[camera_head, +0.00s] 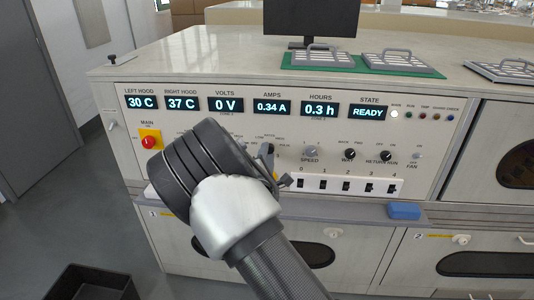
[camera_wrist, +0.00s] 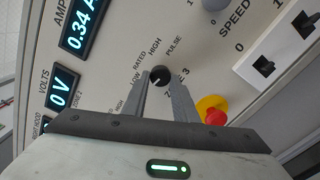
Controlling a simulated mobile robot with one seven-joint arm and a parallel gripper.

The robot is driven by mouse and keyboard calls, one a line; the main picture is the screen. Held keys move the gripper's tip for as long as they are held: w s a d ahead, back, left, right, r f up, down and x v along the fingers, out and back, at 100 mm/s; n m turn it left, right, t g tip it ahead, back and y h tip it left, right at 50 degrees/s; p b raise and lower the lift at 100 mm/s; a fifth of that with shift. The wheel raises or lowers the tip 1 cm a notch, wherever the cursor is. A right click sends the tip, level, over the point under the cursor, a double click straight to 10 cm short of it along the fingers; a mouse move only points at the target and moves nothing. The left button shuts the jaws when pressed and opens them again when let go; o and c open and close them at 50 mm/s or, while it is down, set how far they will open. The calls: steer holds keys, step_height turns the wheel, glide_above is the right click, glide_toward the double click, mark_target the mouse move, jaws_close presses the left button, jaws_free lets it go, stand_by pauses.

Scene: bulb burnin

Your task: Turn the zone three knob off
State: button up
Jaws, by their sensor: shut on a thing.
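The zone three knob (camera_wrist: 160,75) is a small black dial, seen in the wrist view with "LOW", "RATED", "HIGH" and "PULSE" printed around it and a partly covered "3" beside it. My gripper (camera_wrist: 161,88) has its two grey fingers on either side of this knob and is shut on it. The direction of the knob's pointer is too small to tell surely. In the head view my gripper (camera_head: 275,165) is at the panel, mostly behind my wrist, and the knob is hidden there.
A red button on yellow (camera_wrist: 215,116) sits close to the right finger. The speed knob (camera_head: 311,153) and a white switch strip (camera_head: 334,185) lie right of my gripper. The main red switch (camera_head: 150,142) is at left. A blue block (camera_head: 404,210) sits on the ledge.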

steer(key=shift+d, duration=0.1)
stand_by(0.3)
steer(key=o, duration=1.1)
steer(key=shift+c, duration=0.2)
steer(key=s+p, duration=0.2)
steer(key=s, duration=1.5)
steer(key=shift+s+a, duration=0.2)
steer(key=shift+a, duration=0.1)
